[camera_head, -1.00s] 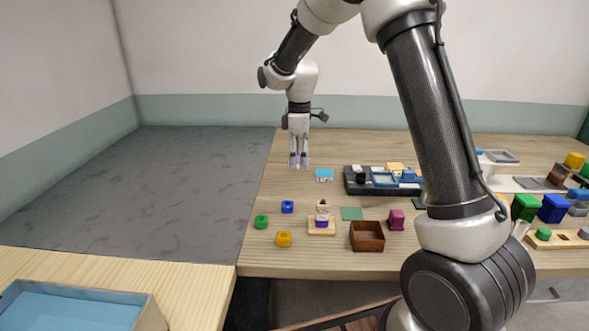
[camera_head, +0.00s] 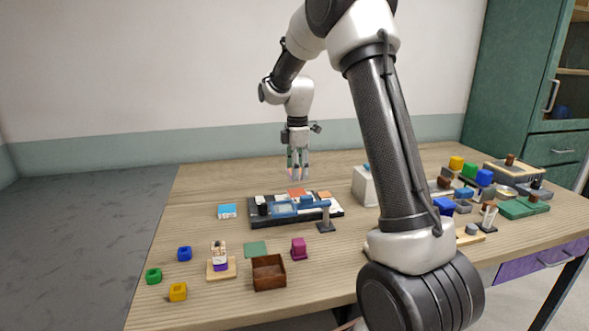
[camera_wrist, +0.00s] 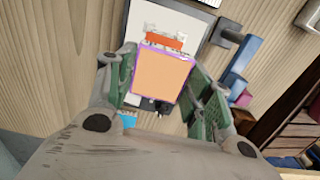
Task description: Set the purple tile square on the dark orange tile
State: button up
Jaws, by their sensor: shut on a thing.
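My gripper (camera_head: 299,172) is shut on the purple tile (camera_wrist: 134,70). In the wrist view the tile shows a purple edge around a light orange face, between the two green finger pads. In the head view the gripper points down, and the tile is too small to make out clearly. The dark orange tile (camera_head: 299,192) lies at the back of the black tray, below the gripper in the picture. In the wrist view the dark orange tile (camera_wrist: 163,42) shows just beyond the held tile, partly hidden by it. The held tile appears apart from it.
A magenta block (camera_head: 299,248) and a brown box (camera_head: 269,274) stand in front. The table's back left is clear.

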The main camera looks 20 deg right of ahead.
aim_at(297, 192)
jog(key=shift+f, duration=2.6)
jog(key=o, duration=1.2)
